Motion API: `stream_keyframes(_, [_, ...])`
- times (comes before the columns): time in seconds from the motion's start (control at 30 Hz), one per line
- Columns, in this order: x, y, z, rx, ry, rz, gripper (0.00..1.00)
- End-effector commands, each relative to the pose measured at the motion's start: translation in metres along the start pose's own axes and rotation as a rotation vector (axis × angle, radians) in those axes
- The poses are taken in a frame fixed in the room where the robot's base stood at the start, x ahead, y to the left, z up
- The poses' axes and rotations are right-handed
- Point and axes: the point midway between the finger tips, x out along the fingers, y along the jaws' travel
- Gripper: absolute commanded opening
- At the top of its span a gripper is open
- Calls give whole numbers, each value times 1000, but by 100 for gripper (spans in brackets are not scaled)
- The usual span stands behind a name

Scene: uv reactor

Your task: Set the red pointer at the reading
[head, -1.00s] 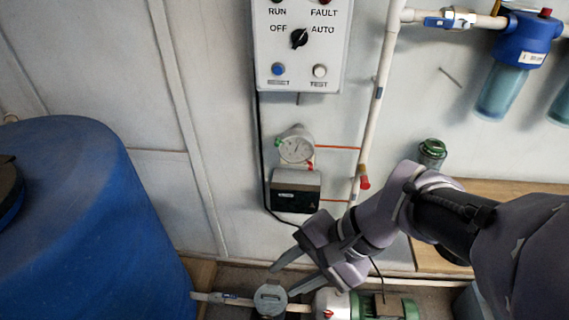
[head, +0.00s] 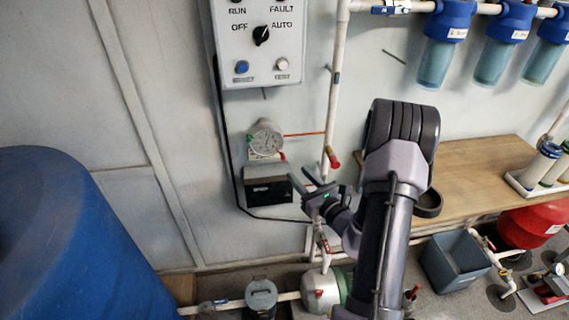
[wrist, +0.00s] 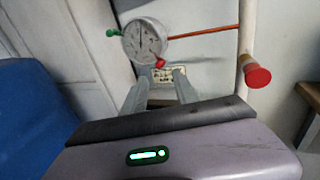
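A round white-faced gauge (head: 265,139) is on the wall below the switch panel. It also shows near the top of the wrist view (wrist: 144,40). A red tab (wrist: 160,64), likely the red pointer, is at the lower right of its rim. A green tab (wrist: 113,32) is at its left. The fine dial marks are too small to read. My gripper (wrist: 161,84) is open and empty, its two fingers apart and reaching towards the gauge from below. In the head view my gripper (head: 303,180) is below and right of the gauge, apart from it.
A dark box (head: 268,190) is on the wall under the gauge. A white pipe with a red cap (head: 331,160) runs right of the gauge. A small plate (wrist: 162,75) shows beyond my fingers. A blue tank (head: 70,240) stands left; a wooden bench (head: 480,175) is right.

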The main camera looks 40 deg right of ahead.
Motion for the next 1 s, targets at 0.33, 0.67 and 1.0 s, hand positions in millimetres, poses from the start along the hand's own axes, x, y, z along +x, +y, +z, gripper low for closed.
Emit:
stream_keyframes(0.33, [70,1,-1,-2,-1,3,35])
stream_keyframes(0.67, [80,0,0,0,0,1,35])
stream_keyframes(1.0, [79,1,0,0,0,2,0])
